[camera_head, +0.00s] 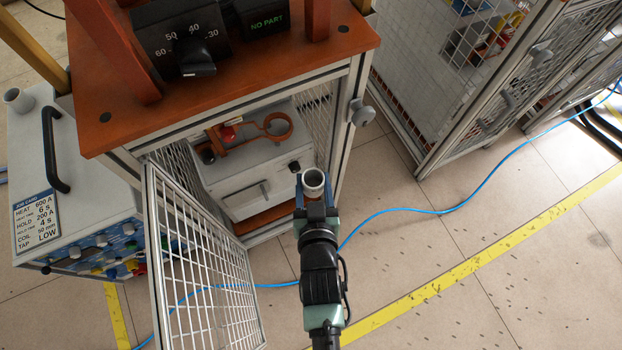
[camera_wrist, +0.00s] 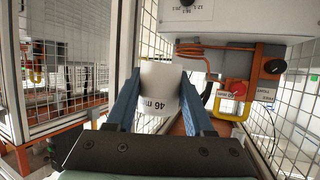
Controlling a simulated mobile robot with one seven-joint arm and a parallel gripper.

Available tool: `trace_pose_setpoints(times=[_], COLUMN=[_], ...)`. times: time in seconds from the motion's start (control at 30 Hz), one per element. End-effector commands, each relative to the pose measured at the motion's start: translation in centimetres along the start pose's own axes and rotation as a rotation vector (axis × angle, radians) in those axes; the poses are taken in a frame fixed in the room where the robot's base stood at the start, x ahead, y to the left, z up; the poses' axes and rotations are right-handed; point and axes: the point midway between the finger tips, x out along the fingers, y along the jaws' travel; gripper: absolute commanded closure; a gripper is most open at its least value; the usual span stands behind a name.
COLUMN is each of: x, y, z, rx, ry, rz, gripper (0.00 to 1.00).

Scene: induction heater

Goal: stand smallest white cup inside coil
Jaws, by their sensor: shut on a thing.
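A white cup (camera_head: 314,180) is in my gripper (camera_head: 314,188), held upright with its open mouth facing up. The wrist view shows the cup (camera_wrist: 160,88) between both blue fingers of my gripper (camera_wrist: 159,78), with printing that reads "46 m" and runs out of sight. My gripper is outside the cabinet opening, below and right of the coil in the head view. The cup and coil are apart. Copper tubing (camera_wrist: 200,48) shows in the wrist view.
The mesh door (camera_head: 200,260) stands open at the left of the opening. The right cabinet post (camera_head: 350,130) is close to my gripper. A blue hose (camera_head: 420,210) crosses the floor.

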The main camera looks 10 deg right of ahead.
Motion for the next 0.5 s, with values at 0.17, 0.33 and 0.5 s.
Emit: trace_pose_setpoints(times=[0.17,0.33,0.5], x=[1.2,2.6,4.1], y=[-0.5,-1.1,-1.8], z=[-0.4,-0.9,-1.5], rx=[0.001,-0.001,0.001], ry=[0.004,0.004,0.003], rz=[0.0,0.0,-0.001], gripper=[1.0,1.0,1.0])
